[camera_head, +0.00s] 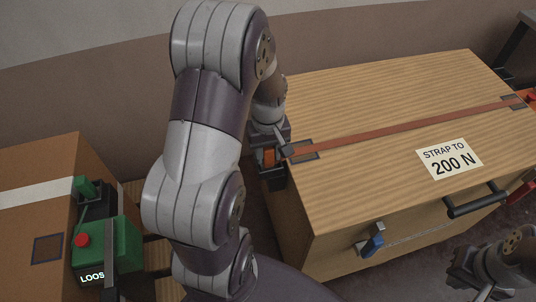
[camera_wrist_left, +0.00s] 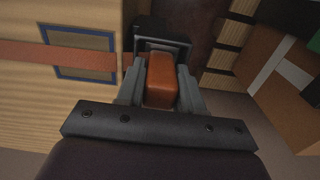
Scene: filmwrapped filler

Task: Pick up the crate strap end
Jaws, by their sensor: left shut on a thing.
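The wooden crate (camera_head: 350,190) stands at the right in the head view, with a red-brown strap (camera_head: 400,129) running across its lid. The strap end (camera_head: 269,157) hangs over the crate's left edge as an orange block. In the left wrist view the strap end (camera_wrist_left: 161,82) sits between the two grey fingers of my left gripper (camera_wrist_left: 161,88), which is shut on it. My left gripper (camera_head: 273,146) is at the crate's left edge in the head view. My right gripper (camera_head: 462,284) is low at the right, in front of the crate. Its jaw opening is unclear.
A brown carton (camera_head: 35,200) with white tape stands at the left. A green device (camera_head: 112,248) with a red button and a partly hidden "LOOS" display sits beside it. A label (camera_head: 449,159) reads "STRAP TO 200 N". A black handle (camera_head: 477,200) and blue latch (camera_head: 373,244) protrude from the crate front.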

